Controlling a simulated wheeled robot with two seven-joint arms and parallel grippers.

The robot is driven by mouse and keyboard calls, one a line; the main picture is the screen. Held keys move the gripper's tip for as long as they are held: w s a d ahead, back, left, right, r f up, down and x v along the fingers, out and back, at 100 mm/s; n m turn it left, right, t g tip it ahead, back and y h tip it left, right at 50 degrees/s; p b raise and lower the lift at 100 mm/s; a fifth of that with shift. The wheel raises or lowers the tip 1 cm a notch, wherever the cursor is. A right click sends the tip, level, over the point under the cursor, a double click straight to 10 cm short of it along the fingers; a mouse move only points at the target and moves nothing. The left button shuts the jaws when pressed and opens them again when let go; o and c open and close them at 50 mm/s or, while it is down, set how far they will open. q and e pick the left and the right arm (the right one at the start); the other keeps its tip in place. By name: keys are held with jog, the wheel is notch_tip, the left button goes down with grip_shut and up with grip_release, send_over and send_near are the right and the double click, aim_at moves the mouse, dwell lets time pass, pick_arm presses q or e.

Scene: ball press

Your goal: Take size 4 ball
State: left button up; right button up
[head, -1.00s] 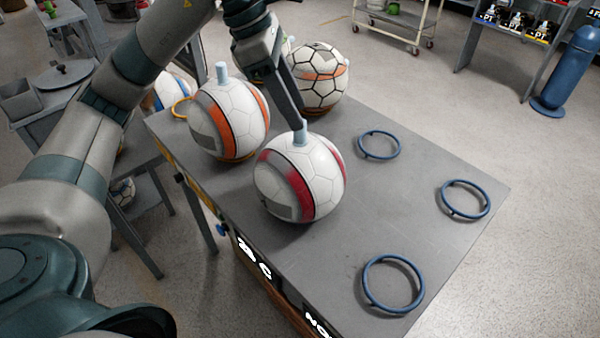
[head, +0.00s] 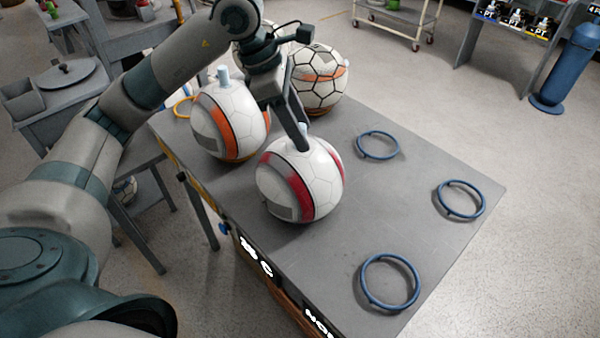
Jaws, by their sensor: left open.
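Several balls stand on the grey table (head: 410,200). The nearest is a white ball with a red stripe (head: 318,177); a pale peg on its top is mostly hidden by my finger. Left of it is a white ball with an orange stripe (head: 238,113) and a pale peg on top. Behind is a white ball with black lines and an orange band (head: 322,72). I cannot read any size mark on them. My left gripper (head: 301,142) is open, its fingertips at the peg on top of the red-striped ball. My right gripper is not in view.
Three blue rings, one at the back (head: 378,145), one at the right (head: 460,199) and one at the front (head: 390,281), lie empty on the table's right half. A blue cylinder (head: 570,70) stands on the floor beyond.

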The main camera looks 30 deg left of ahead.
pick_arm(q)
jog(key=shift+d+f, duration=0.1)
jog(key=shift+f, duration=0.1)
dwell(0.3)
grip_shut()
dwell(1.3)
